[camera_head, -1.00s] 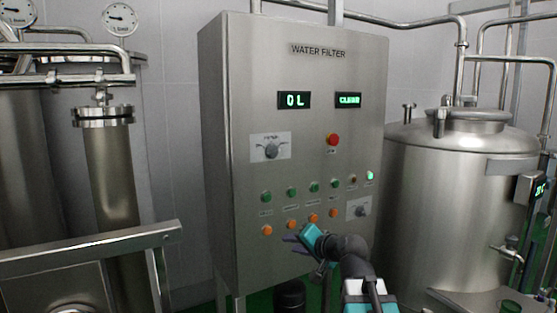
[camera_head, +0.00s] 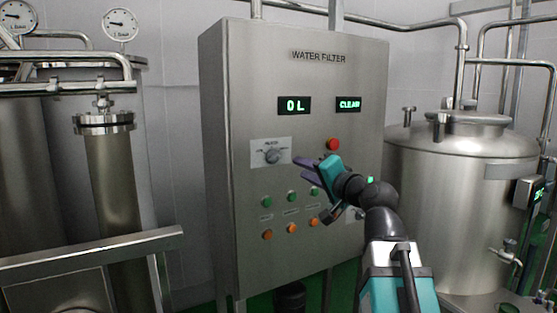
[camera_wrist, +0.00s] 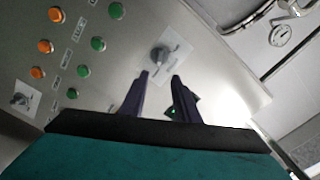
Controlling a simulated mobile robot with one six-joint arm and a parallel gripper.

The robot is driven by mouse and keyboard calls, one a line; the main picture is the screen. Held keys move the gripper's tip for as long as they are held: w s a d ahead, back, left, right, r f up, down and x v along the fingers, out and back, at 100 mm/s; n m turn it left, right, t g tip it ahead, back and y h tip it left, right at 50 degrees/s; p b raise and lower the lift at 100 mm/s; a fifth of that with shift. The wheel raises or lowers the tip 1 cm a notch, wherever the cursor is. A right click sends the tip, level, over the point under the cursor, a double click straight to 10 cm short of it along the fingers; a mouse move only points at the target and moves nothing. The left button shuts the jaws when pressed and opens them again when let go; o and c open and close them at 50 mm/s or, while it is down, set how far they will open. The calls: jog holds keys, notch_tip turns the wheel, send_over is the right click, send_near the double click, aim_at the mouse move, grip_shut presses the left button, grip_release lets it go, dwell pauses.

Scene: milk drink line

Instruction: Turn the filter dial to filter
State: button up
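The filter dial (camera_head: 272,155) is a grey knob on a white label plate, left of centre on the steel water filter cabinet (camera_head: 235,100). In the wrist view the dial (camera_wrist: 160,56) is ahead of my gripper, just beyond and between the fingertips. My gripper (camera_head: 305,166) is to the right of the dial and a little below it in the head view. Its two dark purple fingers (camera_wrist: 160,76) are apart with nothing between them. The fingers do not appear to touch the dial.
Displays read "0 L" (camera_head: 294,105) and "CLEAR" (camera_head: 348,104). A red button (camera_head: 333,144) sits above my gripper. Several green and orange buttons are below; a second knob (camera_wrist: 21,99) shows in the wrist view. A steel tank (camera_head: 450,190) stands at right.

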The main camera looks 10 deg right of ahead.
aim_at(277, 158)
jog(key=shift+w, duration=0.15)
jog(key=p+x, duration=0.4)
jog(key=x, duration=0.9)
jog(key=shift+w+a, duration=0.15)
jog(key=shift+w, duration=0.1)
jog(key=shift+f, duration=0.1)
grip_shut()
jog(key=shift+a, duration=0.25)
jog(key=shift+d, duration=0.2)
